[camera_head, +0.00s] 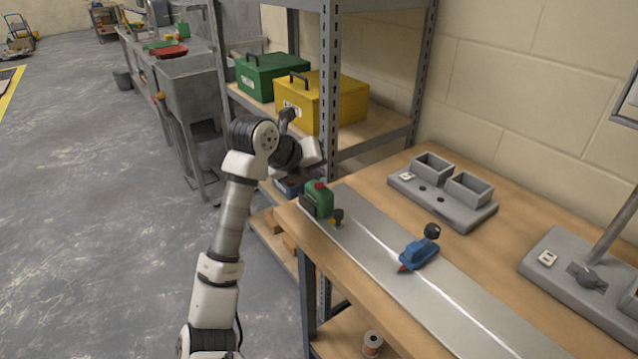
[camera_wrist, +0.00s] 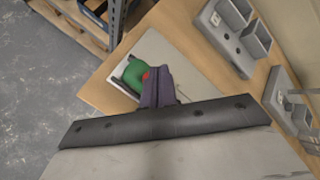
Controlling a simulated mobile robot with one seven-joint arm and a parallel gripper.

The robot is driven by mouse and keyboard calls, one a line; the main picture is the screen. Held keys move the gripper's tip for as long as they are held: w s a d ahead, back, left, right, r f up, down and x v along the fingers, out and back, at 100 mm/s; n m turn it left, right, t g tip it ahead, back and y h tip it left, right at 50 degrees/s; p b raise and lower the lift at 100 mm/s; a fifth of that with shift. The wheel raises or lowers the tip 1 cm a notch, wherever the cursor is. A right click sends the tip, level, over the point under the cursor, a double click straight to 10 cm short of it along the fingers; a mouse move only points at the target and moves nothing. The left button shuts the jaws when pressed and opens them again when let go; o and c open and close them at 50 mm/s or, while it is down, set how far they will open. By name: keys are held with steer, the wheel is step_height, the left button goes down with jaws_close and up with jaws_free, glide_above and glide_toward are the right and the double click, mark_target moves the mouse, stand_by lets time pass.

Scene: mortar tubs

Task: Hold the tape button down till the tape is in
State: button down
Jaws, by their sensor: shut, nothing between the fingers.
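In the wrist view the green case (camera_wrist: 134,75) lies just beyond my gripper (camera_wrist: 155,70). Its purple fingers are shut and empty, and their tips overlap the red button (camera_wrist: 146,75) in the picture. Whether they touch or press it I cannot tell. A small dark and yellow piece (camera_head: 337,217) stands right of the case. I cannot make out how much tape is out.
A grey twin-cup block (camera_head: 445,205) and a grey base with a rod (camera_head: 575,275) sit behind. A metal shelf post (camera_head: 328,100) stands close to my arm, with green and yellow boxes beyond.

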mark_target(316, 187)
steer(key=shift+r+p, duration=1.6)
steer(key=shift+r, duration=1)
steer(key=shift+f, duration=0.1)
